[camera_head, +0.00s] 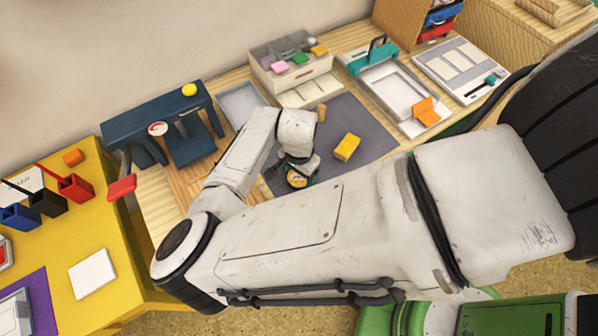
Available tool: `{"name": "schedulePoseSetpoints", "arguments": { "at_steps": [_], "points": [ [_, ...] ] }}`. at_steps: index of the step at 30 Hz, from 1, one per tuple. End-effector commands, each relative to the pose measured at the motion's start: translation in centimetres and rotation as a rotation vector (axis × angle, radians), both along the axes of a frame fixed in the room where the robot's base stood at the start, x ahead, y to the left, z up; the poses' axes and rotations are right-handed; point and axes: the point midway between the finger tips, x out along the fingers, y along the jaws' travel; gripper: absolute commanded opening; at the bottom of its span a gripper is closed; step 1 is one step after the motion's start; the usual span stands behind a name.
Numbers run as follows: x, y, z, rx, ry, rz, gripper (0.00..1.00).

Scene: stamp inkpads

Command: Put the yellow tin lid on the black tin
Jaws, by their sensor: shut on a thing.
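My gripper (297,177) is low over the grey mat in the middle of the work surface. It is shut on a small yellow-and-dark thing, mostly hidden by the gripper and my arm; I cannot tell whether this is the yellow tin lid. A yellow block (347,147) lies on the mat to the right of my gripper, apart from it. A black open box (48,203), which looks like the black tin, stands on the yellow table at the far left. It is between a blue box (20,217) and a red box (75,188).
A red flat piece (122,187) is at the yellow table's (125,265) right edge. A dark blue press-like stand (190,147) lies between that table and the grey mat (370,128). A drawer box (290,68) and trays stand behind. My arm hides the mat's front.

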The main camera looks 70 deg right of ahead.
Motion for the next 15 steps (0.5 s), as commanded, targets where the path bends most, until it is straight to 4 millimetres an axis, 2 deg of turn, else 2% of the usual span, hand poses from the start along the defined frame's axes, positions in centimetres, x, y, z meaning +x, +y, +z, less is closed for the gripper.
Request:
{"name": "schedulePoseSetpoints", "arguments": {
  "at_steps": [11, 12, 15],
  "points": [
    [0.00, 0.01, -0.58, 0.000, 0.000, 0.000, 0.48],
    [0.01, 0.01, -0.54, 0.000, 0.000, 0.000, 0.79],
    [0.00, 0.00, -0.52, 0.000, 0.000, 0.000, 0.89]
  ]
}}
